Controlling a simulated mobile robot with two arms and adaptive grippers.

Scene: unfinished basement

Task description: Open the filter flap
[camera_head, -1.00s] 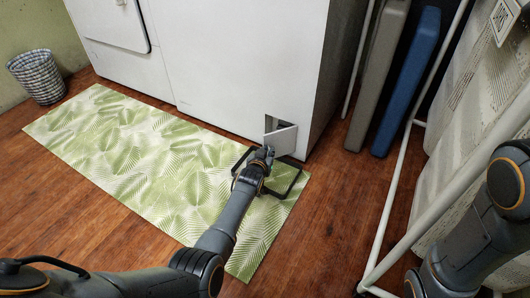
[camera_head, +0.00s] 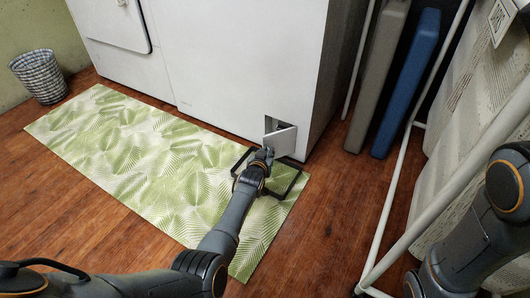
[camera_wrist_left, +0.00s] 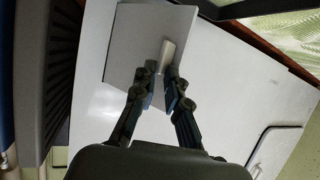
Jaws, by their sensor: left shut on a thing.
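The filter flap (camera_head: 281,142) is a small light panel low on the front of the white machine (camera_head: 240,60), near its right corner. It stands swung out, with a dark opening (camera_head: 270,124) showing above and beside it. My left gripper (camera_head: 264,155) is at the flap's lower left edge. In the left wrist view the flap (camera_wrist_left: 140,40) has a pale raised handle (camera_wrist_left: 167,54), and my left gripper's fingers (camera_wrist_left: 163,82) are closed on that handle. My right gripper is not in view; only part of my right arm shows at the right edge.
A basket (camera_head: 40,76) stands far left. Grey (camera_head: 376,75) and blue (camera_head: 407,85) panels and a white pipe rack (camera_head: 405,165) are to the right.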

